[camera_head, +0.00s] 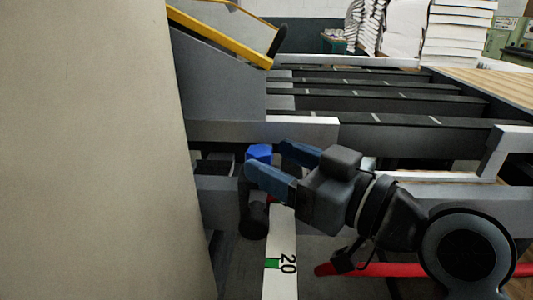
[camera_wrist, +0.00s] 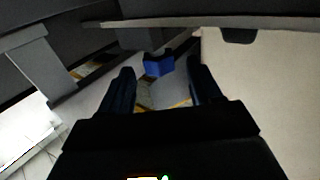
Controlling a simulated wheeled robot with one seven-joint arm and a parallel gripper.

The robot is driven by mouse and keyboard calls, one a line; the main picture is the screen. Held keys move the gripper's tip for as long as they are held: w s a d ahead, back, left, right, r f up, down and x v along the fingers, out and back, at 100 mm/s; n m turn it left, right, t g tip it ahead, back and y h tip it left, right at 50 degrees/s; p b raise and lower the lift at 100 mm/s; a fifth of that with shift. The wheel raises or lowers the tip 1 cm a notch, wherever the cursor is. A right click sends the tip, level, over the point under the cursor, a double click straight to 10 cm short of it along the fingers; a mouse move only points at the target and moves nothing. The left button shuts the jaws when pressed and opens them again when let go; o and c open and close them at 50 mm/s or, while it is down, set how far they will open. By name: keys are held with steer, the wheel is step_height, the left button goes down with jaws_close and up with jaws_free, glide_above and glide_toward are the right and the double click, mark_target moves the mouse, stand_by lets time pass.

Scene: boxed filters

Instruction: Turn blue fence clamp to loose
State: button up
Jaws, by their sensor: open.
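The blue fence clamp (camera_head: 259,152) shows in the head view as a small blue block at the left of the machine, just past my fingertips. My gripper (camera_head: 265,160) reaches in from the right with its two blue fingers apart. In the wrist view the blue clamp (camera_wrist: 158,65) lies ahead, between the lines of my two fingers and near their tips (camera_wrist: 160,75). I cannot tell whether a finger touches it. Part of the clamp's lower body is hidden behind the near finger in the head view.
A white scale strip (camera_head: 281,275) marked 20 with a green patch runs below my gripper. A red bar (camera_head: 400,269) lies at the lower right. A large beige panel (camera_head: 90,150) fills the left.

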steer(key=shift+x, duration=1.15)
